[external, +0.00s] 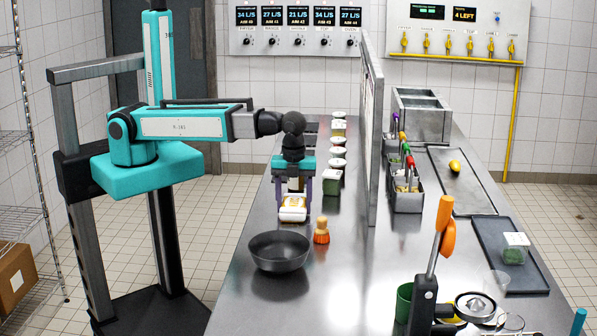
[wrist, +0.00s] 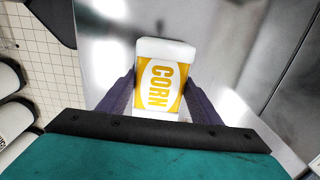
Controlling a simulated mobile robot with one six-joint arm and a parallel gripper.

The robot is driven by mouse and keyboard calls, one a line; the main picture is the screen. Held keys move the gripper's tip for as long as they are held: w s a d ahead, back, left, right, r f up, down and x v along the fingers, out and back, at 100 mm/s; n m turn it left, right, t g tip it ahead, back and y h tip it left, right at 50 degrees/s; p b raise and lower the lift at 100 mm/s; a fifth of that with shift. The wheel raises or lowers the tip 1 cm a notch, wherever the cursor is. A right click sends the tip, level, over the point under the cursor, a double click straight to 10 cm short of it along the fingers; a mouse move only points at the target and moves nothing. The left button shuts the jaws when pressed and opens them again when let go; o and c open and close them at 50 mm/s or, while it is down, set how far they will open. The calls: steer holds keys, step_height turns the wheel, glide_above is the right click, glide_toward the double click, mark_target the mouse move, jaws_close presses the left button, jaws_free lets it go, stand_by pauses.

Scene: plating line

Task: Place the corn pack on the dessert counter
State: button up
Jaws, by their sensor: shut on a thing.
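The corn pack (external: 293,208) is a white and yellow box; its CORN label faces the camera in the wrist view (wrist: 158,85). My gripper (external: 295,195) points down over the near-left part of the steel counter, with its dark purple fingers on either side of the pack. In the wrist view my gripper (wrist: 160,75) is shut on it. Whether the pack's base touches the steel is hard to tell. No label in view names the dessert counter.
A black bowl (external: 279,252) and an orange-based brush (external: 321,232) stand close in front of the pack. Lidded jars (external: 337,160) line up behind it. An upright metal divider (external: 372,130) splits the steel counter (external: 345,270). Trays (external: 520,262) and bins (external: 405,198) lie right of it.

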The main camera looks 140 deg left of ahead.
mark_target(294, 202)
steer(key=shift+f, duration=0.1)
steer(key=o, duration=1.3)
steer(key=shift+r, duration=0.25)
steer(key=shift+r+b, duration=0.95)
steer(key=shift+r, duration=4.95)
steer(key=shift+o, duration=0.2)
